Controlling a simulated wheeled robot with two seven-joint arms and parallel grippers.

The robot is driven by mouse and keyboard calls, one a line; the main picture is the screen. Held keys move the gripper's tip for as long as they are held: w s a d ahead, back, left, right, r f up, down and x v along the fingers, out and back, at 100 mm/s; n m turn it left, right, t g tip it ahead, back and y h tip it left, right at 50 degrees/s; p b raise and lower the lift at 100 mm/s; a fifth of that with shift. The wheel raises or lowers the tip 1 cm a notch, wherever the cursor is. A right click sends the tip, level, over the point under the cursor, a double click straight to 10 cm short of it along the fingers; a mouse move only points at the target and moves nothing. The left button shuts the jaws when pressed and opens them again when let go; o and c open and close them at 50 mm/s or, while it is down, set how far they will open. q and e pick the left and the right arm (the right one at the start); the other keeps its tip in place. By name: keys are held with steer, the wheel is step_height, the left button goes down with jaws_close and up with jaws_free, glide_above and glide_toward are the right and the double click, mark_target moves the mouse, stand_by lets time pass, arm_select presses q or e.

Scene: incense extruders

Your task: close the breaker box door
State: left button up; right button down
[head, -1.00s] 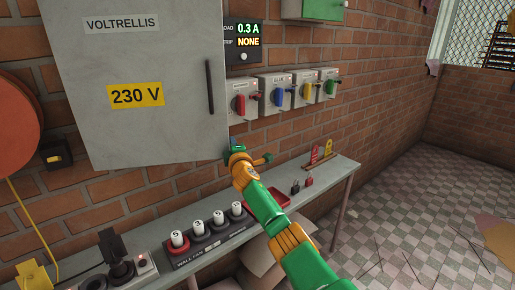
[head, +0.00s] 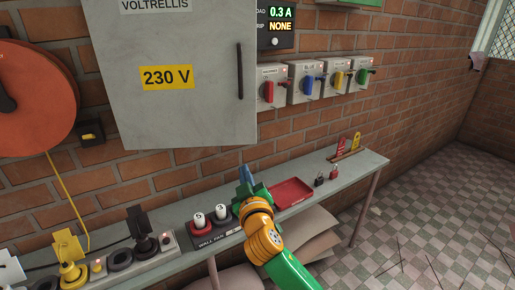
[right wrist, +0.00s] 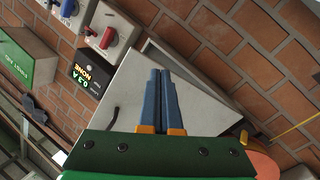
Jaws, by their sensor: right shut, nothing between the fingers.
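The breaker box door (head: 190,105) is a grey panel with a 230 V label and a dark vertical handle (head: 240,71) near its right edge. In the right wrist view the door (right wrist: 130,95) lies behind the fingers, and a strip of box edge (right wrist: 185,68) shows beyond it, so the door looks ajar; how far is hard to tell. My right gripper (head: 246,174) is below the door's lower right corner, above the bench, apart from the door. Its blue fingers (right wrist: 162,100) are together and empty. My left gripper is not in view.
Several switch boxes (head: 308,82) are on the wall right of the door. An orange reel (head: 35,98) hangs at left.

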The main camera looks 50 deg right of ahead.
steer(key=s+a+r+m+g+h, duration=0.1)
steer(key=s+a+r+m, duration=0.15)
steer(key=s+m, duration=0.35)
steer(key=m+p, duration=0.1)
steer(key=p, duration=0.3)
glide_toward(250, 143)
steer(key=x, duration=0.5)
steer(key=shift+w+d, duration=0.25)
steer(key=shift+w, duration=0.1)
steer(key=shift+w+d+f, duration=0.2)
steer(key=shift+w+d, duration=0.15)
steer(key=shift+w, duration=0.1)
